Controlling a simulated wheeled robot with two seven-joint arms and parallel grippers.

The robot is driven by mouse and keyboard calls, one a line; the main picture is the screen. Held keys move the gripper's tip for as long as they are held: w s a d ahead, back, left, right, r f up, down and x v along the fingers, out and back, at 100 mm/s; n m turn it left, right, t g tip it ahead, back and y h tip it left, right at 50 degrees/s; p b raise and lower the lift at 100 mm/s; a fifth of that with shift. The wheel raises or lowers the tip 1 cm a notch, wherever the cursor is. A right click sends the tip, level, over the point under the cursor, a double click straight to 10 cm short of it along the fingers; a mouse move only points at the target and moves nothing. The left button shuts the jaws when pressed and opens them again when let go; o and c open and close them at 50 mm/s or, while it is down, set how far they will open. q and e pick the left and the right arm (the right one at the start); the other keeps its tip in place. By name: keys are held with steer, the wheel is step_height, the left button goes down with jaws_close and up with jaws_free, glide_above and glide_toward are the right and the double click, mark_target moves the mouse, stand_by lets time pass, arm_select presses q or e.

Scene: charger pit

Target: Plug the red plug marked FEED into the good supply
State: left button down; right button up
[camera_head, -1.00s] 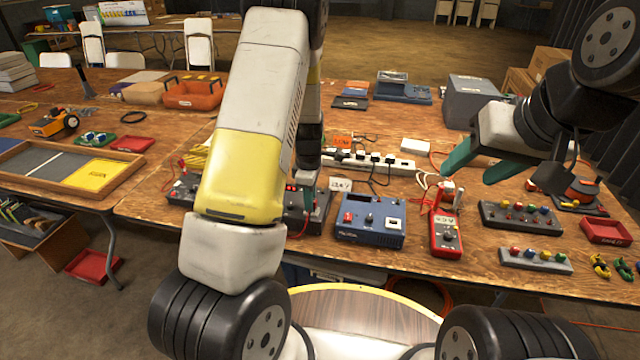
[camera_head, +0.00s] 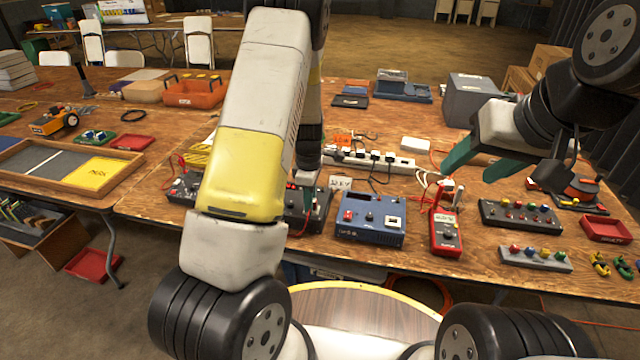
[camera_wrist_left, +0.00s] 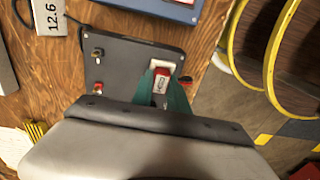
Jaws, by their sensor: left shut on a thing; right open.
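In the left wrist view the teal fingers of my left gripper (camera_wrist_left: 162,90) are shut on a red plug (camera_wrist_left: 159,82) with a white label. The plug is at a pale socket (camera_wrist_left: 164,67) on the near end of a dark supply box (camera_wrist_left: 120,62); I cannot tell whether it is seated. Two terminal posts stand on the box. A card (camera_wrist_left: 49,17) beside it reads 12.6. In the head view this supply (camera_head: 312,208) is partly hidden by my left arm, which also hides the plug. My right gripper (camera_head: 484,163) is open and empty above the table's right side.
Another dark supply (camera_head: 183,188) is left of my arm. A blue instrument box (camera_head: 370,219), a red meter (camera_head: 446,234) and a power strip (camera_head: 403,165) lie to the right. Terminal blocks (camera_head: 519,215) and a red tray (camera_head: 605,229) are farther right. Cables run across the table.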

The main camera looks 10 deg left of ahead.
arm_select(q)
steer(key=c, duration=0.9)
jaws_free()
steer(key=shift+r, duration=3.75)
